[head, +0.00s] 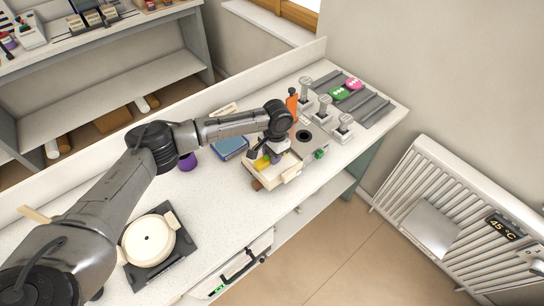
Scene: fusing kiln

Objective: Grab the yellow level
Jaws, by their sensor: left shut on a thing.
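The yellow level (262,163) shows as a small yellow piece in a cream open box (290,174) on the bench. My left arm reaches across the bench from the left, and my left gripper (266,157) points down at the box. It is shut on the yellow level, at the box's left part. The wrist and fingers hide part of the level and the box's inside. My right gripper is out of view.
A blue book-like item (229,148) lies behind the box. An orange bottle (292,104) and several grey-handled tools stand right of it. A round cream lidded piece (148,240) sits front left. The bench's front edge is close to the box. A slatted heater (450,215) stands at right.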

